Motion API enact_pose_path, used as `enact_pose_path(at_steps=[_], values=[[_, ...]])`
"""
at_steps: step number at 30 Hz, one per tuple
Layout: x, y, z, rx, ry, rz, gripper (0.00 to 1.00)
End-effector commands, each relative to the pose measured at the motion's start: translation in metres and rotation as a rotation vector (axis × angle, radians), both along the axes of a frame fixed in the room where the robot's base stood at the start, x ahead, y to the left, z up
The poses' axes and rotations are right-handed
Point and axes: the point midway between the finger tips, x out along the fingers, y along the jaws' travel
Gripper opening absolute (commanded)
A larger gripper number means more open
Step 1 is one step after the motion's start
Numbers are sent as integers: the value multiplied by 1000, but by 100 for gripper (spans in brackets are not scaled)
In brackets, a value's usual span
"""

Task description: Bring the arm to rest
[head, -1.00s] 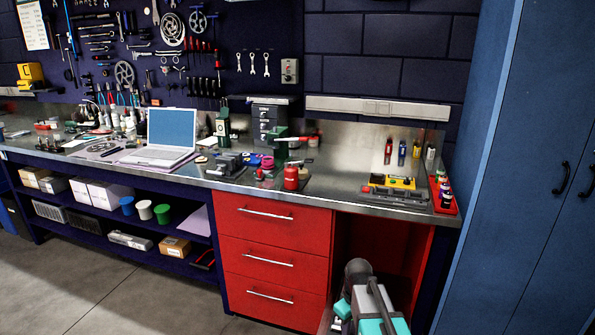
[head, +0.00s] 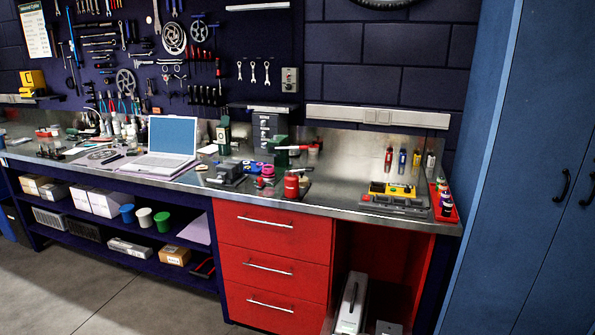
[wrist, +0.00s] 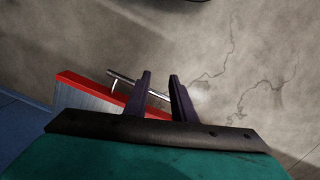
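My gripper (wrist: 160,80) shows in the wrist view with two dark fingers standing apart and nothing between them. Below the fingers is the concrete floor (wrist: 225,75). Left of and behind the fingers are a red panel edge (wrist: 85,85) and a silver bar handle (wrist: 138,84); the fingers partly cover them. I cannot tell whether the fingers touch them. The gripper does not show in the head view.
Red drawers (head: 271,232) look shut. A pale object (head: 351,303) stands low in the open bay. A blue cabinet (head: 520,170) is at right.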

Motion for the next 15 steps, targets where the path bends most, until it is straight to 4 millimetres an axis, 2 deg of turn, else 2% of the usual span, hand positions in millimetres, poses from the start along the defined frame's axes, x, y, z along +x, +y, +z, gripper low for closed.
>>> enact_pose_path(at_steps=[6,15], values=[[-46,0,-39,0,93,1,23],[-115,0,-86,0,222,2,23]])
